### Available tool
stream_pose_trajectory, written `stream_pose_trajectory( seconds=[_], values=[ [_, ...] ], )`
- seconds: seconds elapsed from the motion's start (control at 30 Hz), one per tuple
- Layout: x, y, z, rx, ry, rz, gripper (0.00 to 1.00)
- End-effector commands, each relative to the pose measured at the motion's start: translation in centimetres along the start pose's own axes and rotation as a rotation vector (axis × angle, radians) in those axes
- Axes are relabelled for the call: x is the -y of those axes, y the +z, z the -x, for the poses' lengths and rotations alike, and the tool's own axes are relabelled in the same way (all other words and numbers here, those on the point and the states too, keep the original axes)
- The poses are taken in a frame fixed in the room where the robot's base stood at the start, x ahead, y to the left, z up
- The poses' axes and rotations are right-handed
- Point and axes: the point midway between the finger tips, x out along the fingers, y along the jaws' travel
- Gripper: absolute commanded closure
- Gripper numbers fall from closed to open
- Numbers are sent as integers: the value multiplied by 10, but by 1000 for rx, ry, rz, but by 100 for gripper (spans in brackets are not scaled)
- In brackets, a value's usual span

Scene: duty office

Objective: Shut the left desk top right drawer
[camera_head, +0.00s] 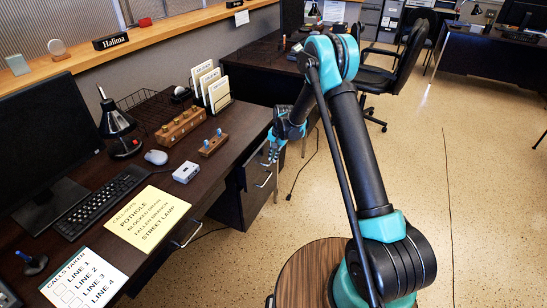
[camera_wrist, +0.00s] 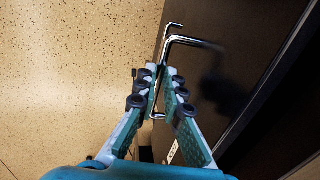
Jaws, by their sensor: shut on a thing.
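The left desk (camera_head: 226,127) has a dark top, with a drawer unit (camera_head: 240,198) under its far right part. My gripper (camera_head: 272,143) is at the upper front of that unit, just beyond the desk edge. In the wrist view my gripper (camera_wrist: 161,76) has its fingers close together on a chrome bar handle (camera_wrist: 192,41) on a dark drawer front (camera_wrist: 240,62). My gripper hides much of the top right drawer in the head view, so how far it stands out is hard to tell. A lower handle (camera_head: 263,181) shows below.
A black office chair (camera_head: 390,75) stands beyond. The speckled floor (camera_head: 480,170) to the right is clear.

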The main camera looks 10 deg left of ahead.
Motion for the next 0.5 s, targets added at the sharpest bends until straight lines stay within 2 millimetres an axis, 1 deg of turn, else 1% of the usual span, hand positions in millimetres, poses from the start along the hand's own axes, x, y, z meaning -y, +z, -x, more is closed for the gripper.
stream_pose_trajectory(
  seconds=[0.17,0.27,0.5],
  values=[
    [0,0,0,0,0,0,100],
    [5,0,-1,0,0,1,100],
    [40,0,-8,0,-1,3,100]
  ],
)
